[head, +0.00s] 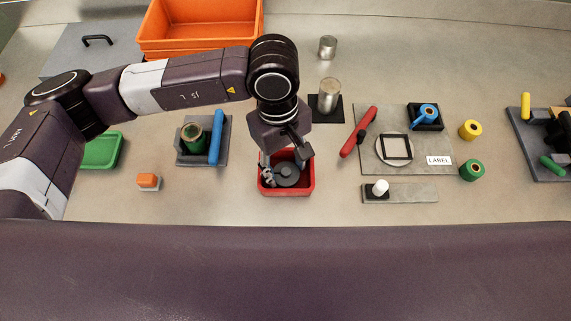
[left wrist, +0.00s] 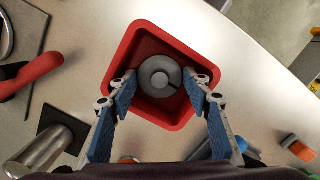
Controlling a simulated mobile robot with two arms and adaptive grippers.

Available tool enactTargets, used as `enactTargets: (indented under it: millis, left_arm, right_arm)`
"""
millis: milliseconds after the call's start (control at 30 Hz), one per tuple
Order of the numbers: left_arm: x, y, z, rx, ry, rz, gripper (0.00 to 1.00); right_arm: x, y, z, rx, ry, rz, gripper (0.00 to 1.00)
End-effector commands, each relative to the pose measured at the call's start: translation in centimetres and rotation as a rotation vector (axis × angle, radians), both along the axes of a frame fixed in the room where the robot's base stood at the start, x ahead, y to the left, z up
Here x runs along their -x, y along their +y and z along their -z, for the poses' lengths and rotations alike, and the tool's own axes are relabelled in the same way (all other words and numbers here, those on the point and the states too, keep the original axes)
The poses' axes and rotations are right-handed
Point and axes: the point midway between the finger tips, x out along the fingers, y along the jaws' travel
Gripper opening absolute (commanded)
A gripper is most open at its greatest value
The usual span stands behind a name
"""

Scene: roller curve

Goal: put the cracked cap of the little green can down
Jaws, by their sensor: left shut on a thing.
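My left gripper (head: 286,164) points down over the red bin (head: 290,191) and is shut on the round grey cap (head: 288,176). In the left wrist view, the blue-padded fingers of the gripper (left wrist: 160,82) close on the cap (left wrist: 160,72) from both sides, and a dark crack line shows at its edge. The cap is within the outline of the red bin (left wrist: 122,64); I cannot tell whether it touches the floor. An open green can (head: 191,133) stands in a grey holder to the left. My right gripper is not in view.
An orange-and-white block (head: 148,181) and a green tray (head: 101,151) lie further left. Right of the bin are a red-handled tool (head: 359,132) and a grey block with a white knob (head: 410,193).

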Motion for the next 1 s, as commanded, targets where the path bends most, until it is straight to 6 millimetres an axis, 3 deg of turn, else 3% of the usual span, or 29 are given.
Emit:
enactTargets:
  millis: [100,600,1000]
  left_arm:
    - [0.0,0.0,0.0,0.0,0.0,0.0,0.53]
    - [-0.2,0.0,-1.0,0.001,-0.003,0.001,0.53]
    - [-1.1,0.6,-9.5,0.001,-0.006,0.0,0.53]
  right_arm:
    - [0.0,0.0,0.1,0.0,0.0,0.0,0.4]
    - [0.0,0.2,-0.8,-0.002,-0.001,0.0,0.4]
    - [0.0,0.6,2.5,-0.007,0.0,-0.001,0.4]
